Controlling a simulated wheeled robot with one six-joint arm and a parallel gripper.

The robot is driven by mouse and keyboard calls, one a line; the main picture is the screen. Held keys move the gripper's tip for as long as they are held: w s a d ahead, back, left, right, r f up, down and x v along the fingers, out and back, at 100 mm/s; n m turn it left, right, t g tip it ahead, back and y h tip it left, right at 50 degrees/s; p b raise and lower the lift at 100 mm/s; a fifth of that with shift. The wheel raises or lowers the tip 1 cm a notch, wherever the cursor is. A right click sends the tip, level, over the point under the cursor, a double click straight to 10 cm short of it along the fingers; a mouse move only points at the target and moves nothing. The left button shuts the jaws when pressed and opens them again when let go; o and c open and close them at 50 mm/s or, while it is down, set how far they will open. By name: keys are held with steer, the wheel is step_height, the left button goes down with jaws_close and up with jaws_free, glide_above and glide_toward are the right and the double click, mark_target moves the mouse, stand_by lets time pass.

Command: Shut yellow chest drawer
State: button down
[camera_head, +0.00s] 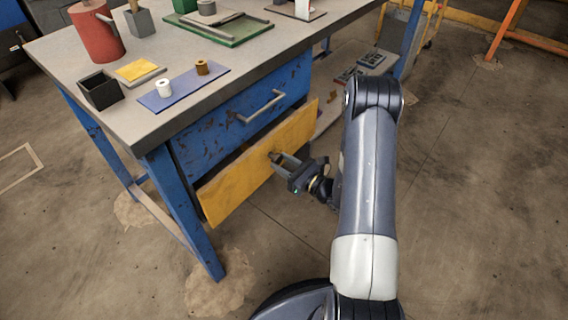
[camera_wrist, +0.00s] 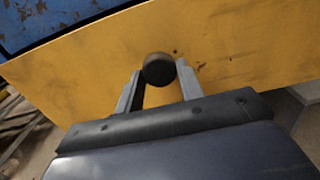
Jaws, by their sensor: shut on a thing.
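The yellow drawer (camera_head: 236,182) is the lower one under the workbench, below a blue drawer (camera_head: 215,128). Its front stands a little out from the blue drawer's front. The yellow front also fills much of the wrist view (camera_wrist: 230,45). A dark round knob (camera_wrist: 158,69) sits on it. My gripper (camera_head: 277,160) is at the yellow front, its fingers on either side of the knob and shut on it. The fingers also show in the wrist view (camera_wrist: 160,85). The inside of the drawer is hidden.
The grey workbench top (camera_head: 150,60) carries a red can (camera_head: 96,35), a dark open box (camera_head: 100,90), a blue mat (camera_head: 183,89) and a green tray (camera_head: 222,30). A blue bench leg (camera_head: 180,205) stands left of the drawer. The floor (camera_head: 470,200) to the right is clear.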

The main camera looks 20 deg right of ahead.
steer(key=x, duration=0.3)
steer(key=shift+w+a+f+b, duration=0.1)
steer(key=shift+w+a+b, duration=0.2)
steer(key=shift+b, duration=0.1)
steer(key=shift+w, duration=0.25)
steer(key=c, duration=0.9)
jaws_free()
steer(key=shift+a, duration=0.1)
steer(key=shift+c, duration=0.2)
steer(key=p+v, duration=0.1)
steer(key=v, duration=0.9)
steer(key=shift+s+d, duration=0.25)
steer(key=shift+s, duration=0.05)
steer(key=shift+x, duration=3.8)
